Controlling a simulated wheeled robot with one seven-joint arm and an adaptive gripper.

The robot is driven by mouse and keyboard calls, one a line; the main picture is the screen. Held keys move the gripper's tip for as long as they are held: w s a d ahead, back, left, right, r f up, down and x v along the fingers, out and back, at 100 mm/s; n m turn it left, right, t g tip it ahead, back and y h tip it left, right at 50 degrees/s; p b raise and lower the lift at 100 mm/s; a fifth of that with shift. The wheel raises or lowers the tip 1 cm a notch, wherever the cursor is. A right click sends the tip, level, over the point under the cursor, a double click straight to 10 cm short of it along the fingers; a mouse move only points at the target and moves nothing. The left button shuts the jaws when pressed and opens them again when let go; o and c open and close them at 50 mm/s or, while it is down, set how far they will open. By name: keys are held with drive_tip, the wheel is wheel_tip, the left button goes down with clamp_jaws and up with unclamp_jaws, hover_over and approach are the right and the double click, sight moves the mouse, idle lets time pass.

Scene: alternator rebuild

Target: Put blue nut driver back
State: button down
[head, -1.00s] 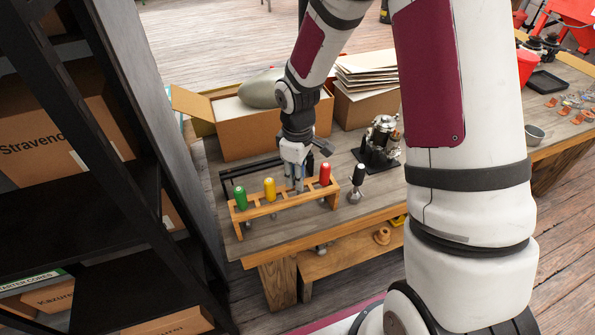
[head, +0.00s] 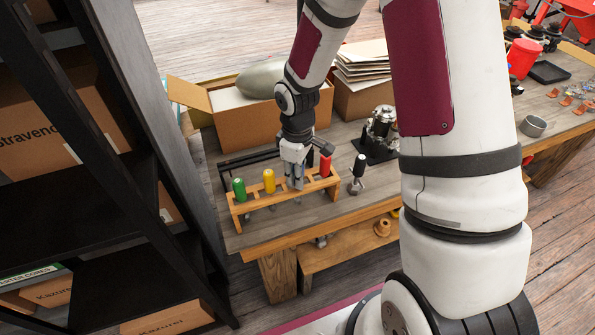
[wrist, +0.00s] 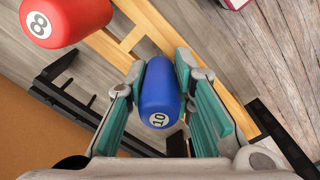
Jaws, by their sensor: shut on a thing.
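The blue nut driver (wrist: 160,95), its handle end marked 10, is between the teal-padded fingers of my gripper (wrist: 165,100) in the wrist view. My gripper is shut on its handle. In the head view my gripper (head: 293,178) is at the wooden rack (head: 255,206), between the yellow and red drivers, and hides the blue driver. The rack holds a green driver (head: 239,189), a yellow driver (head: 269,181) and a red driver (head: 325,166). The red one, marked 8, also shows in the wrist view (wrist: 70,20). I cannot tell how deep the blue driver sits in the rack.
A dark shelf (head: 150,150) rises close on the left.

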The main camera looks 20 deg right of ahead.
drive_tip(key=c, duration=1.3)
unclamp_jaws()
wheel_tip(320, 180, up, 12)
drive_tip(key=shift+f, duration=0.15)
wheel_tip(320, 180, up, 4)
drive_tip(key=shift+a+r+p, duration=0.1)
drive_tip(key=shift+r+p, duration=0.05)
drive_tip(key=shift+p, duration=1.1)
